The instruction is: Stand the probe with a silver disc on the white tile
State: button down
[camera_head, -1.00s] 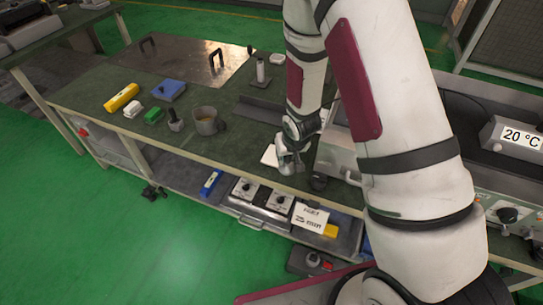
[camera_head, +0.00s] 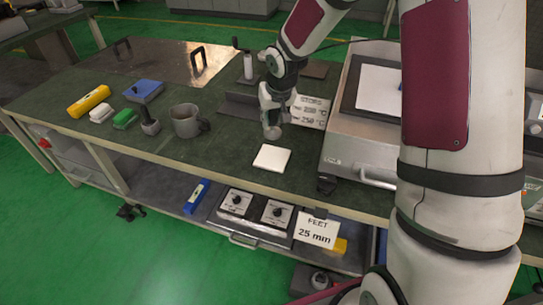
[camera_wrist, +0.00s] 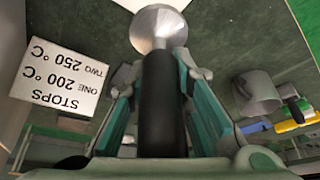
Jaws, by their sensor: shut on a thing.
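My gripper (camera_head: 275,105) is shut on the black handle of a probe, which also shows between the fingers in the wrist view (camera_wrist: 160,105). The probe's silver disc (camera_wrist: 158,28) is at the far end of the handle, beyond the fingertips. In the head view the silver disc (camera_head: 272,132) hangs below the gripper, just behind the white tile. The white tile (camera_head: 272,158) lies flat and bare near the bench's front edge. A strip of it shows at the top of the wrist view (camera_wrist: 150,3). I cannot tell whether the disc touches the bench.
A grey mug (camera_head: 186,120) and a dark-handled piece (camera_head: 150,122) stand left. Bench around the tile is clear.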

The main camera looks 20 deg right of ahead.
notch_tip(320, 180, down, 9)
jog(key=b, duration=0.2)
jog(key=shift+f+b, duration=0.15)
jog(key=shift+b, duration=0.25)
jog(key=shift+f, duration=0.2)
jog(key=c, duration=1.4)
grip_release()
jog(key=shift+c, duration=0.2)
